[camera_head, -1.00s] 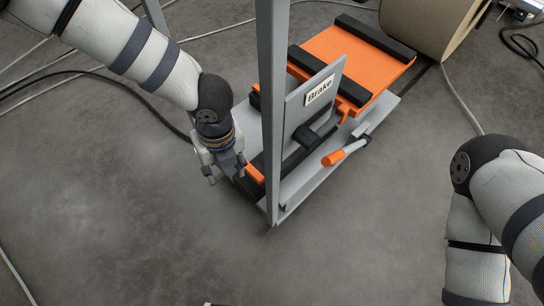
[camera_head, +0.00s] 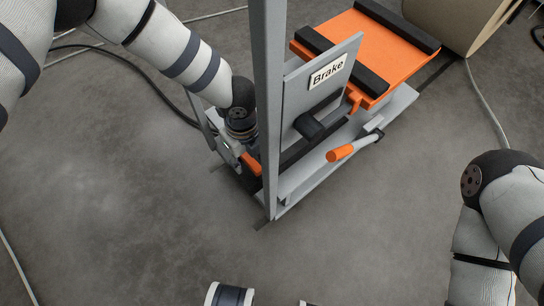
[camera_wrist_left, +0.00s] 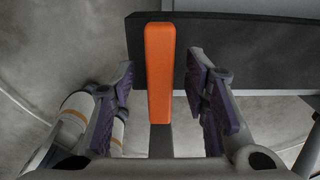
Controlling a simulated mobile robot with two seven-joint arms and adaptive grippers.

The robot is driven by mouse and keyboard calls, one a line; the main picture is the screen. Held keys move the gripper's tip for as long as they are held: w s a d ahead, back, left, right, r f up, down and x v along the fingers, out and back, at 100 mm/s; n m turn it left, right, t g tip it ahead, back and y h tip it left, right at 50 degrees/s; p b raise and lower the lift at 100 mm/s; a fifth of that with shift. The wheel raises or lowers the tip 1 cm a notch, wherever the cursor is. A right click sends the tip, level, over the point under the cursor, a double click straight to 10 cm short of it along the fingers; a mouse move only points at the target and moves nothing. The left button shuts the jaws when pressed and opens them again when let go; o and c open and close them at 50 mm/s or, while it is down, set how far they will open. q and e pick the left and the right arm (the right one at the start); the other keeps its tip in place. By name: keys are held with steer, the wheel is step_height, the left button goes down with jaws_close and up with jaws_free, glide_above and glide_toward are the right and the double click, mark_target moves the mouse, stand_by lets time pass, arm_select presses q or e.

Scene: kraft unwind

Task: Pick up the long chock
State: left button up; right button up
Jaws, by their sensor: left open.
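The long chock appears to be a long black bar (camera_wrist_left: 245,50) with an orange grip (camera_wrist_left: 160,75), low on the grey frame of the brake stand. In the head view its orange grip (camera_head: 250,163) shows just left of the grey upright post, and the rest is mostly hidden. My left gripper (camera_head: 239,162) is there, pointing down. In the left wrist view its two purple-padded fingers (camera_wrist_left: 160,82) are open, one on each side of the orange grip, with gaps on both sides. My right gripper is out of view.
The grey post (camera_head: 264,100) stands close to my left gripper. A "Brake" plate (camera_head: 326,75), an orange-tipped lever (camera_head: 341,153) and an orange platform (camera_head: 362,45) with black bars are to the right. A brown roll (camera_head: 455,20) is behind. The front floor is largely clear.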

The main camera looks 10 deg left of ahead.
arm_select(q)
steer(key=shift+c, duration=0.6)
steer(key=shift+r, duration=0.1)
jaws_close()
